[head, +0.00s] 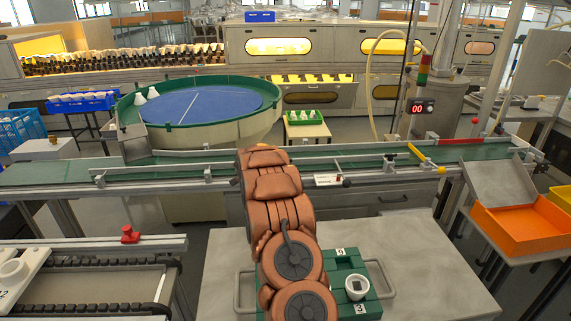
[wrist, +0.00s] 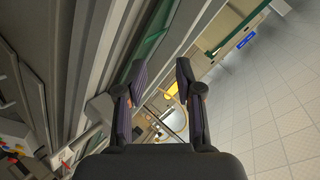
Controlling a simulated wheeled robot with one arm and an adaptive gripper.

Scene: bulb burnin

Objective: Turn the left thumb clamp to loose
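My arm reaches forward over the grey table towards the green conveyor (head: 40,172); its own bulk hides my gripper in the head view. In the wrist view my gripper (wrist: 160,72) is open, with nothing between its two dark fingers. Small grey clamp-like fittings stand along the conveyor's front guide rail: one at the left (head: 100,180), one left of my arm (head: 208,174) and one to the right (head: 388,164). I cannot tell which is the left thumb clamp, or whether any is tight. A black knob (head: 346,182) sits beside a small white label plate.
A round green-rimmed table (head: 128,112) stands behind the conveyor. A red knob (head: 130,234) tops the rail at front left. A green block with a white cup (head: 357,287) is beside my arm. An orange bin (head: 520,230) stands at right.

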